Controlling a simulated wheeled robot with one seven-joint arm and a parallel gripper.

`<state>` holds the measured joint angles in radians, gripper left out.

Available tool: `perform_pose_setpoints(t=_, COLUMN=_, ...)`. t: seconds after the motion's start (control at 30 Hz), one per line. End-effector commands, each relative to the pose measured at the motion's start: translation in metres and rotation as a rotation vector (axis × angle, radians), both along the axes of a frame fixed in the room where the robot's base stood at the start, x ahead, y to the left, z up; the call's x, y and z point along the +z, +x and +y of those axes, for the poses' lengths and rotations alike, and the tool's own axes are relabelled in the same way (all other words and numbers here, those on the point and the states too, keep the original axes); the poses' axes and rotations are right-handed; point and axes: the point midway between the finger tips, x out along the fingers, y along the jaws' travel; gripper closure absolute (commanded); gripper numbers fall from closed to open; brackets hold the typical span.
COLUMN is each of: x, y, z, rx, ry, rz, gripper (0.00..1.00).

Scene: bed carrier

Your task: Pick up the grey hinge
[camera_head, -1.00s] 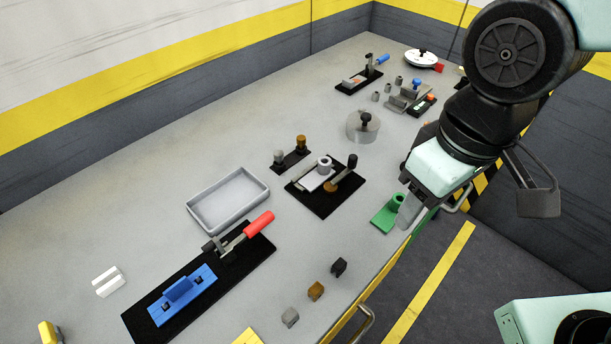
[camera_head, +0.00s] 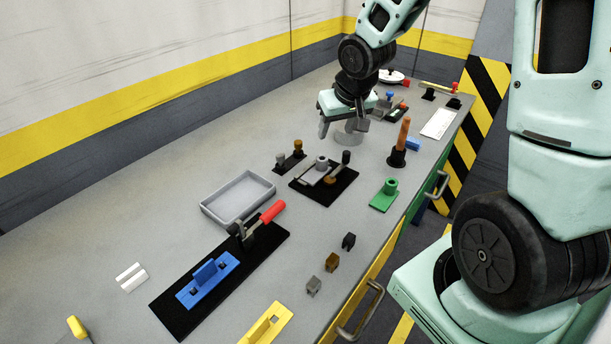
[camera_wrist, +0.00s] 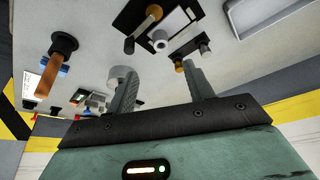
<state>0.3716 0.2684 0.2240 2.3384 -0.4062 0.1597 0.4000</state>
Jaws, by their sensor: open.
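A small grey block-like piece (camera_head: 313,286), the likeliest grey hinge, sits on the bench near the front edge. A brown piece (camera_head: 332,262) and a black piece (camera_head: 348,240) of similar shape stand in a row behind it. My gripper (camera_head: 340,130) is far from it, above the back half of the bench near a round grey cylinder (camera_head: 348,139). In the wrist view the two fingers (camera_wrist: 160,85) are apart with nothing between them. The grey piece is not seen in the wrist view.
A black plate with a grey ring and knobs (camera_head: 323,180), a grey tray (camera_head: 238,197) and a red-handled clamp with a blue part (camera_head: 208,282) lie mid-bench. A green part (camera_head: 384,195) and an orange-handled tool (camera_head: 400,145) stand right. Bare bench surrounds the small pieces.

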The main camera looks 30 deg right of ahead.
Motion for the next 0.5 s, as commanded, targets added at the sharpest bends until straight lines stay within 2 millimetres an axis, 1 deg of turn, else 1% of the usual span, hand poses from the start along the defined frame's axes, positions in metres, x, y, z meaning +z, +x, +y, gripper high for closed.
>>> perform_pose_setpoints(t=0.03, x=-0.015, y=0.004, z=0.001, rx=0.004, ry=0.001, rz=0.004, gripper=0.48)
perform_pose_setpoints(t=0.3, x=-0.065, y=0.025, z=-0.002, rx=0.004, ry=0.000, rz=0.005, gripper=0.48)
perform_pose_setpoints(t=0.4, x=-0.079, y=0.032, z=-0.004, rx=0.005, ry=0.000, rz=0.003, gripper=0.48)
perform_pose_setpoints(t=0.5, x=-0.089, y=0.036, z=-0.005, rx=0.004, ry=0.000, rz=0.002, gripper=0.48)
